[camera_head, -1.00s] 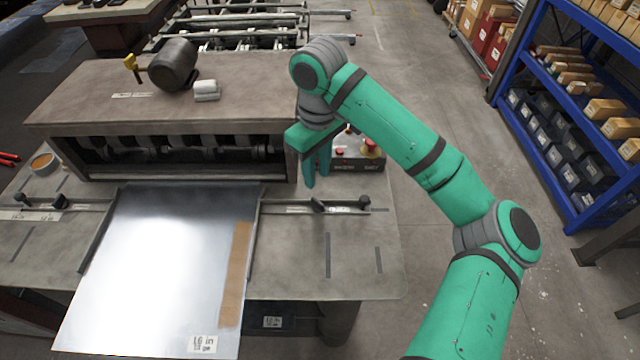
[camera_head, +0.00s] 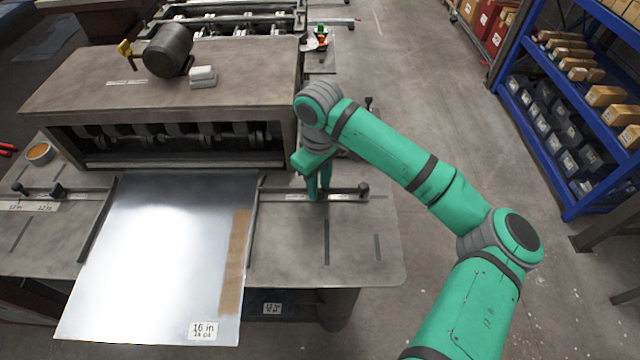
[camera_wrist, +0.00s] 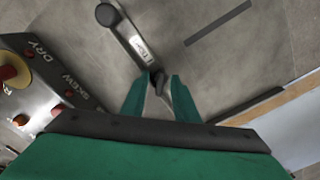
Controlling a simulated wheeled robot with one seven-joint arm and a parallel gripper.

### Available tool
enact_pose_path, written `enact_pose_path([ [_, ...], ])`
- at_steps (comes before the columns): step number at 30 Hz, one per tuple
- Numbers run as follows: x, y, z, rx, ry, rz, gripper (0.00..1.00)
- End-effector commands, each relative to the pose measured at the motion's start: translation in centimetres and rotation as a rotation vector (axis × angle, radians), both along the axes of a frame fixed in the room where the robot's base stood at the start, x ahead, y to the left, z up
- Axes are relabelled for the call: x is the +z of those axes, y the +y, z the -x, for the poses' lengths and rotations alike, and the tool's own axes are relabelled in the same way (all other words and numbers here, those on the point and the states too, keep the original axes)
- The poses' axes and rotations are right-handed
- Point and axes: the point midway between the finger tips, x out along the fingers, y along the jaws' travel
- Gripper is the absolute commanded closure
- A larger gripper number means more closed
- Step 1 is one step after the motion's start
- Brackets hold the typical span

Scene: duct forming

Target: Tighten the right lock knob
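My gripper (camera_head: 318,198) points down over the right rail (camera_head: 345,194) of the machine's bench, and its fingertips are close to the rail. In the wrist view, the two green fingers of my gripper (camera_wrist: 158,90) stand apart, one on each side of a small dark lock knob (camera_wrist: 157,78) on the rail. Contact with it cannot be told. This knob is hidden behind the fingers in the head view. A round black knob (camera_head: 363,188) stands at the rail's outer end; it also shows in the wrist view (camera_wrist: 107,14).
A shiny metal sheet (camera_head: 165,260) with a brown strip lies left of my gripper. The roller housing (camera_head: 170,100) stands behind it. A control box with red buttons (camera_wrist: 40,90) is close to my gripper.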

Motion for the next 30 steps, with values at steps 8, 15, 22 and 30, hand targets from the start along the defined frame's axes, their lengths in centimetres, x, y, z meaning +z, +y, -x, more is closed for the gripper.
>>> enact_pose_path([
  [8, -0.02, 0.11, -0.02, 0.002, 0.000, 0.000, 0.85],
  [15, -0.01, -0.02, 0.03, -0.001, 0.001, -0.001, 1.00],
  [22, -0.06, -0.04, 0.14, -0.038, 0.003, -0.003, 1.00],
  [30, -0.08, 0.10, 0.26, -0.196, 0.004, -0.002, 1.00],
])
